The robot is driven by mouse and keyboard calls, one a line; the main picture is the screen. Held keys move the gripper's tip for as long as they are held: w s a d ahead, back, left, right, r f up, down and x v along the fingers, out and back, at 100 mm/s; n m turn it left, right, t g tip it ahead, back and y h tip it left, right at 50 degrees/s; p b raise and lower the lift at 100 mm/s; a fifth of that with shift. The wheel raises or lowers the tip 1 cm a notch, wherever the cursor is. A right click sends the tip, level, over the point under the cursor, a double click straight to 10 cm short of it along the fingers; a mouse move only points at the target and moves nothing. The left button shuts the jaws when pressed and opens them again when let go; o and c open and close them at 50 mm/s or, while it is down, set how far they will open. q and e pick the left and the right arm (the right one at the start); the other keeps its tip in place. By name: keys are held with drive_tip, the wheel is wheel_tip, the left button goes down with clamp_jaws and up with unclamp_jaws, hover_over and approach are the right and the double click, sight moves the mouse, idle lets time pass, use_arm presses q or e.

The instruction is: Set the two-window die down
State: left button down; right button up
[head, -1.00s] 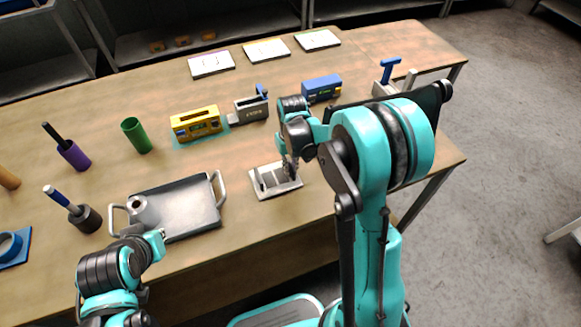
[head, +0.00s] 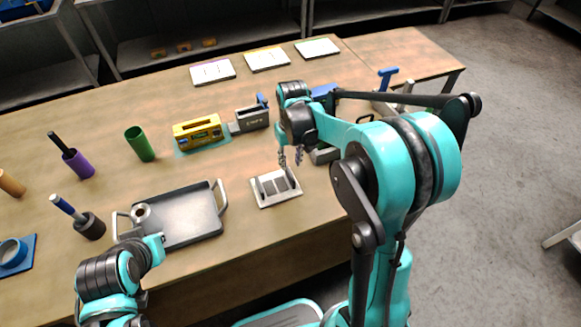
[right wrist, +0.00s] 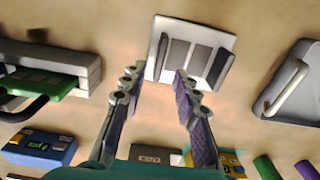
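A pale grey plate (head: 263,197) rests flat on the table, right of the tray; I take it to hold or be the two-window die. In the right wrist view the plate (right wrist: 207,30) shows grey rectangular panels between two raised dark bars. My right gripper (head: 291,158) is above and behind the plate. In the right wrist view the gripper (right wrist: 159,76) has its fingers spread with nothing between them, tips near the plate's edge. My left gripper (head: 155,245) is by the tray's near left corner; its fingers are not clear.
The grey tray (head: 196,222) bears a metal ring-like cylinder. Behind are a yellow block (head: 198,132), a grey block (head: 251,119) and a blue block (right wrist: 40,147). A grey device with a green part (right wrist: 55,83) stands on the right. Bare table lies before the yellow block.

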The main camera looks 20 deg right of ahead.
drive_tip(key=s+a+r+t, duration=0.1)
drive_tip(key=s+r+t, duration=0.2)
drive_tip(key=s+r, duration=0.6)
drive_tip(key=s+a+t, duration=0.1)
drive_tip(key=s+t, duration=0.3)
drive_tip(key=s, duration=0.4)
drive_tip(key=shift+a+r+p, duration=0.3)
drive_tip(key=shift+a+p, duration=0.05)
wheel_tip(320, 180, down, 3)
drive_tip(key=b, duration=0.2)
drive_tip(key=shift+r+b, duration=0.15)
drive_tip(key=shift+b, duration=0.15)
